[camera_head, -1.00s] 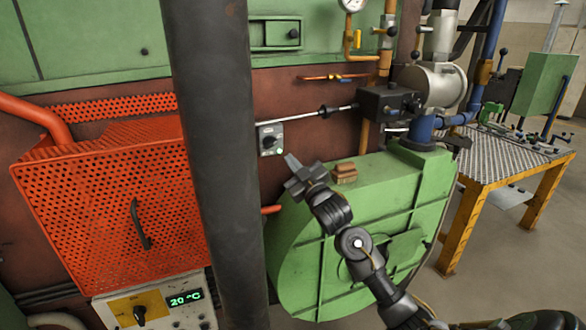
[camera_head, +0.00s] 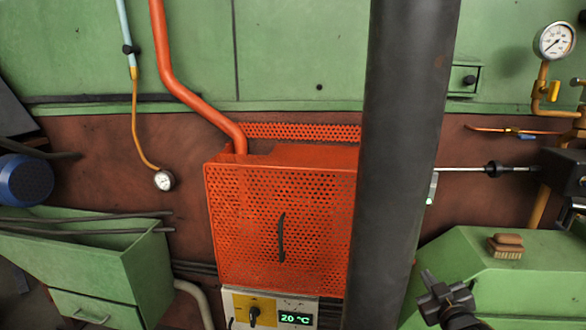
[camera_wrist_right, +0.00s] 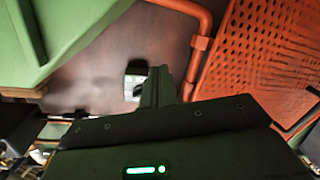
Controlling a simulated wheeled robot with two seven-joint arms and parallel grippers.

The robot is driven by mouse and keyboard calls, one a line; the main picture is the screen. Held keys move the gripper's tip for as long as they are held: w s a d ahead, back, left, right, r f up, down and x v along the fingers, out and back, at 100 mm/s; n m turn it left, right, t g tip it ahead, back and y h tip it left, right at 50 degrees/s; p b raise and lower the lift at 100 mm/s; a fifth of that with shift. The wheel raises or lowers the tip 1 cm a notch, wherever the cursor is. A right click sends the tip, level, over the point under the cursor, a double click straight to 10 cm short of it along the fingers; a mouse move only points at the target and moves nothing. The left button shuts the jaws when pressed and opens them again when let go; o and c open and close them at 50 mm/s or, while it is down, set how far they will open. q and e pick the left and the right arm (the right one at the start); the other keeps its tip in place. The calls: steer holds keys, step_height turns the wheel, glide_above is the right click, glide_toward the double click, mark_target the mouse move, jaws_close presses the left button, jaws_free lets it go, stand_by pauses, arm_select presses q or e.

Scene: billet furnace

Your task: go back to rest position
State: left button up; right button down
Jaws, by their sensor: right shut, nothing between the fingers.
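My right gripper (camera_head: 430,281) shows at the lower right of the head view, in front of the green housing (camera_head: 510,258) and below and left of the brown brush (camera_head: 507,245). It is shut and empty. In the right wrist view its closed fingers (camera_wrist_right: 158,87) point up toward the rust-red wall, with the small switch box (camera_wrist_right: 134,82) behind and beside them. In the head view only a thin edge of that box (camera_head: 432,188) shows past the dark column. My left gripper is not in view.
A dark vertical column (camera_head: 402,150) crosses the head view and hides part of the wall. An orange perforated guard (camera_head: 250,220) stands left of it, above a control panel (camera_head: 268,308) reading 20 °C. A green bin (camera_head: 95,265) is at the far left. A gauge (camera_head: 553,41) is upper right.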

steer(key=s+a+f+m+g, duration=0.1)
steer(key=s+a+f+g, duration=0.2)
steer(key=s+f, duration=0.45)
steer(key=s+a+f+g, duration=0.2)
steer(key=s+f+g, duration=0.1)
steer(key=s+f, duration=0.45)
steer(key=s+a+f+m+g, duration=0.1)
steer(key=s+a+f+g, duration=0.25)
steer(key=s, duration=0.65)
steer(key=s+a+f+g, duration=0.2)
steer(key=s+f+g, duration=0.15)
steer(key=s, duration=0.75)
step_height(320, 180, down, 24)
steer(key=g, duration=0.2)
steer(key=s+d+f+g, duration=0.1)
steer(key=s+d+f, duration=0.2)
steer(key=s+f, duration=1.4)
steer(key=shift+s+f+y, duration=0.3)
steer(key=shift+f, duration=0.1)
